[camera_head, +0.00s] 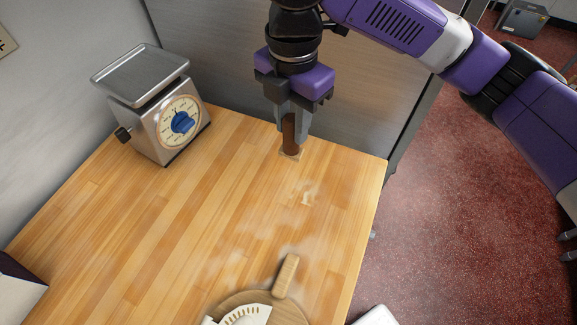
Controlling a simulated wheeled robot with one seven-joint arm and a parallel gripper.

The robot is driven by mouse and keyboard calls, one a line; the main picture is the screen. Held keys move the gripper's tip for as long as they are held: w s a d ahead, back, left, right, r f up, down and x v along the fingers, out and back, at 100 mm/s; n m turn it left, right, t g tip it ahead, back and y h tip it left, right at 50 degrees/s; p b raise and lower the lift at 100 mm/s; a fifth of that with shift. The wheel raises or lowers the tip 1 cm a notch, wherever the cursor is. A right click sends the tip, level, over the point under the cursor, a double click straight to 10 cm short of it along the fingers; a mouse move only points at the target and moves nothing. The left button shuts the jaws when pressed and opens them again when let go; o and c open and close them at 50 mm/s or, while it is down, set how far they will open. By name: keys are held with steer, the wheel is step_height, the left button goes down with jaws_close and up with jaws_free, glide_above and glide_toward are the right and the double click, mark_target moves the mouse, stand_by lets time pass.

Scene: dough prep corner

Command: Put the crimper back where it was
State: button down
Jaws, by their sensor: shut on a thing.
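My gripper (290,125) points down over the far right part of the wooden table and is shut on a dark brown upright piece (290,136). The lower end of this piece is close to the tabletop, over a small pale patch; I cannot tell whether it touches. The fingers hide much of it. A white half-round piece with a row of slots (245,316) lies on a round wooden board (290,313) at the bottom edge, partly cut off. From this view I cannot tell for certain which of the two is the crimper.
A metal scale with a blue-centred dial (181,122) stands at the back left of the table (180,220). A light wooden handle (287,276) lies at the board's edge. Flour smears mark the table's middle, which is otherwise clear. A grey panel rises behind.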

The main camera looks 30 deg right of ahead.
step_height(320, 180, down, 13)
steer(key=shift+f+p, duration=0.15)
steer(key=shift+p, duration=0.25)
steer(key=shift+f, duration=0.15)
steer(key=c, duration=1.1)
jaws_free()
step_height(320, 180, up, 12)
steer(key=shift+r+b, duration=0.2)
steer(key=shift+b, duration=0.15)
